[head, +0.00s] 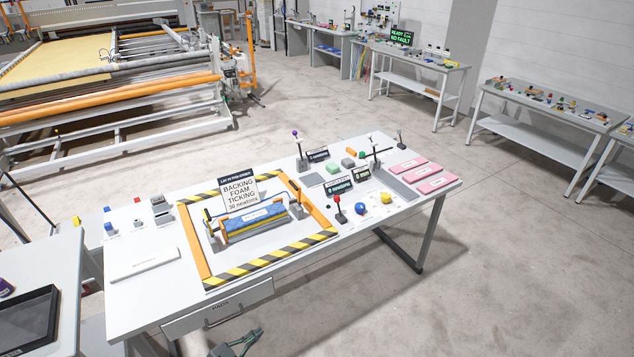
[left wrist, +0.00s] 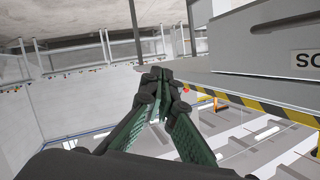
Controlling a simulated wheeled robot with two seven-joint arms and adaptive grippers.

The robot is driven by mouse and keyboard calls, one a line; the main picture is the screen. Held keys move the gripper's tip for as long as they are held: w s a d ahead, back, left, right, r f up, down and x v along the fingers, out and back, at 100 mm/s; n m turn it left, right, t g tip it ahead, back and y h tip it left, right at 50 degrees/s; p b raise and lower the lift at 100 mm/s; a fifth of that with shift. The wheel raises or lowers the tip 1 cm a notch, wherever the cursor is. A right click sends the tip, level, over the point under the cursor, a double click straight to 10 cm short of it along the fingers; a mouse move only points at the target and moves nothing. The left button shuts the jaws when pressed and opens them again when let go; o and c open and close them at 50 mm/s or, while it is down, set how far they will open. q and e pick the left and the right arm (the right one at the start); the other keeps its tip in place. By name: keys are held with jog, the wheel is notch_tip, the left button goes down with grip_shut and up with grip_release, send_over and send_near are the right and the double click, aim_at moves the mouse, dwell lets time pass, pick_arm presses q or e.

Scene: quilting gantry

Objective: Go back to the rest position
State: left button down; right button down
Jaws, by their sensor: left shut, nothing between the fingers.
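My left gripper (head: 241,345) shows at the bottom edge of the head view, low in front of the table's drawer (head: 217,308). In the left wrist view its dark fingers with green pads (left wrist: 160,78) come together at the tips, shut with nothing between them. My right gripper is in neither view.
The white work table (head: 145,295) carries a striped frame (head: 208,283) around a blue roll (head: 250,220), a sign, knobs and pink pads. A side table with a dark tablet (head: 28,322) stands at the left. The quilting machine is behind. Floor (head: 480,260) is clear at right.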

pick_arm(q)
jog(key=s+a+f+n+g+y, duration=0.1)
jog(key=s+a+f+n+y, duration=0.15)
jog(key=s+a+f, duration=0.4)
jog(key=s+a+f+n+g+y+b, duration=0.1)
jog(key=s+a+f+n+y, duration=0.15)
jog(key=s+f, duration=0.7)
jog(key=s+a+f+n+g+y, duration=0.1)
jog(key=s+a+f+n+y, duration=0.25)
jog(key=f, duration=0.85)
jog(key=s+f+g, duration=0.2)
jog(key=s+f, duration=0.3)
jog(key=s, duration=0.7)
jog(key=s+f+n+g, duration=0.1)
jog(key=s+f+g, duration=0.2)
jog(key=s, duration=1)
jog(key=s+f+n+g, duration=0.1)
jog(key=s+f+g, duration=0.2)
jog(key=s+f, duration=0.4)
jog(key=s+b, duration=0.1)
jog(key=s, duration=0.4)
jog(key=shift+s+f+y, duration=0.2)
jog(key=shift+y, duration=0.15)
